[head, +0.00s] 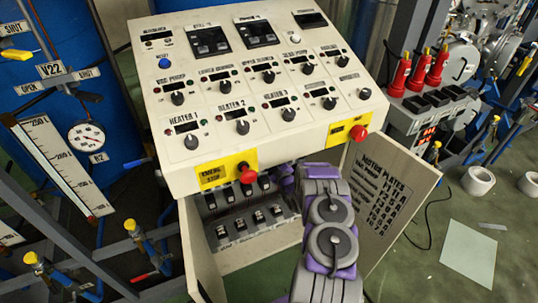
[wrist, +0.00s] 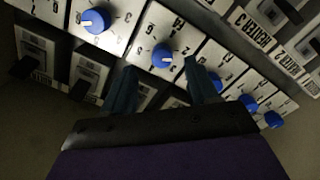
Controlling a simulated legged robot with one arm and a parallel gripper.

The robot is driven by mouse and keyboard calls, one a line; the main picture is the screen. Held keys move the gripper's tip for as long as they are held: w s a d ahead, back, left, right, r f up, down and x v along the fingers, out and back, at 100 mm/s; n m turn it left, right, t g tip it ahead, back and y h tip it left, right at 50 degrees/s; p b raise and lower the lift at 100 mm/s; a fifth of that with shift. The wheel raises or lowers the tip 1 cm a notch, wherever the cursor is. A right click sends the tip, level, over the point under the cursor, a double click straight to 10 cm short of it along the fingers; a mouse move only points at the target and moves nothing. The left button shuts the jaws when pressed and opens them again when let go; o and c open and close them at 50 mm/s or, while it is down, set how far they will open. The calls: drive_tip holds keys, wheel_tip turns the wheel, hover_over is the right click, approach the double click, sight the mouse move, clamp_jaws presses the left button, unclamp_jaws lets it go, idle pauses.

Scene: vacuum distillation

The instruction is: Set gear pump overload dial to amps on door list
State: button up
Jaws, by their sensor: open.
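In the wrist view, several blue dials sit on white numbered plates in a slanting row. One blue dial (wrist: 162,56) lies between the fingertips of my gripper (wrist: 161,68), and another blue dial (wrist: 96,20) is to its upper left. The two dark fingers are open and apart, one on each side of the middle dial; contact cannot be told. No gear pump label is readable here, so I cannot tell which dial is the gear pump's. In the head view, the open cabinet door (head: 392,190) carries a list headed "MOTOR PLATES" (head: 384,190); its rows are too small to read surely. My arm hides part of the cabinet.
The control console (head: 235,150) overhangs the open cabinet (head: 245,225), with a red emergency stop button (head: 247,173) on its front edge. Dark breaker switches (wrist: 35,52) flank the dials in the wrist view. Floor at the right holds white rolls (head: 478,181) and a sheet (head: 468,252).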

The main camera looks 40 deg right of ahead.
drive_tip(key=shift+b+x, duration=0.45)
drive_tip(key=shift+x, duration=2.05)
drive_tip(key=shift+a, duration=0.2)
drive_tip(key=shift+c, duration=0.3)
drive_tip(key=shift+a, duration=0.1)
drive_tip(key=c, duration=1)
